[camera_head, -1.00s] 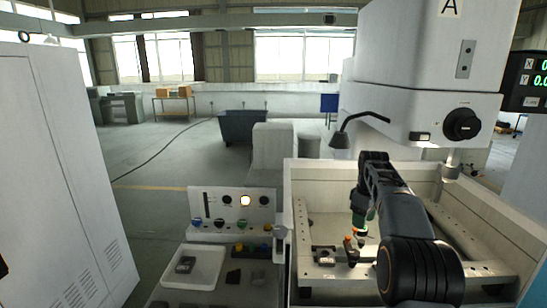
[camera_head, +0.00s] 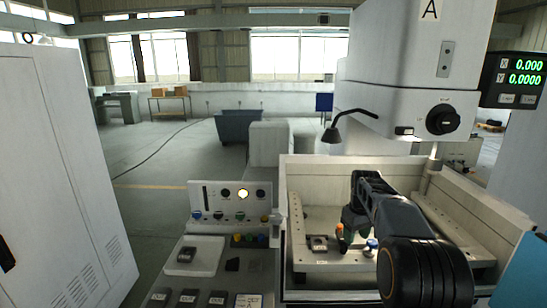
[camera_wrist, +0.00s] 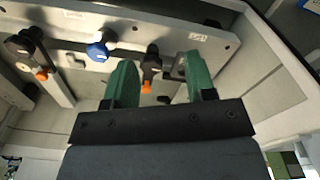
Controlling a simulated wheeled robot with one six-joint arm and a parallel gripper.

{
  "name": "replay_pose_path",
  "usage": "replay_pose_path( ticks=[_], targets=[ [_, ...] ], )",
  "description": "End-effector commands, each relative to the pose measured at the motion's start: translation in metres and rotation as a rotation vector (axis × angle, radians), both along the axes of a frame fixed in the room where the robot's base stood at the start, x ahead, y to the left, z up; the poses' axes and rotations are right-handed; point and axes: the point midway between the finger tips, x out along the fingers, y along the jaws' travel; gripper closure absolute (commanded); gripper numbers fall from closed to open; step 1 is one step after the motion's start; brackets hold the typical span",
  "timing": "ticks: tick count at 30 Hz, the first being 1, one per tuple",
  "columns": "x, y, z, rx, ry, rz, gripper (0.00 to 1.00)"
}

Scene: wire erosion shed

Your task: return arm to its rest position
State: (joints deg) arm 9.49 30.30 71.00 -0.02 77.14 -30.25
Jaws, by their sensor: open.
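My gripper (camera_wrist: 160,85) is open in the wrist view, its two green fingers apart with nothing held between them. In the head view my dark arm reaches over the pale machine tank (camera_head: 330,170). The gripper end there is mostly hidden behind the arm. In the wrist view a dark clamp with an orange tip (camera_wrist: 151,68) shows beyond the gap between the fingers. A blue knob (camera_wrist: 97,52) is left of the fingers, and another dark clamp with an orange tip (camera_wrist: 28,48) is farther left.
A control panel (camera_head: 222,200) with a lit button stands left of the tank. A grey tray (camera_head: 205,262) holds a dark block below it. The machine head (camera_head: 395,105) and its lamp (camera_head: 335,130) overhang the tank. A tall white cabinet (camera_head: 60,150) stands at far left.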

Motion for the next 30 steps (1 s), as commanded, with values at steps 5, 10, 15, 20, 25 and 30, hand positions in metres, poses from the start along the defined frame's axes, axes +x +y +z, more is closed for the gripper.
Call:
replay_pose_path(
  ticks=[5, 10, 15, 20, 25, 30],
  targets=[
    [-0.034, 0.012, -0.002, 0.001, -0.026, -0.129, 0.50],
    [-0.095, 0.034, 0.002, 0.010, -0.087, -0.277, 0.50],
    [-0.174, 0.058, 0.000, 0.031, -0.166, -0.393, 0.50],
    [-0.234, 0.073, -0.007, 0.051, -0.233, -0.421, 0.50],
    [-0.272, 0.082, -0.009, 0.064, -0.288, -0.393, 0.50],
    [-0.282, 0.086, 0.004, 0.079, -0.354, -0.374, 0.50]
  ],
)
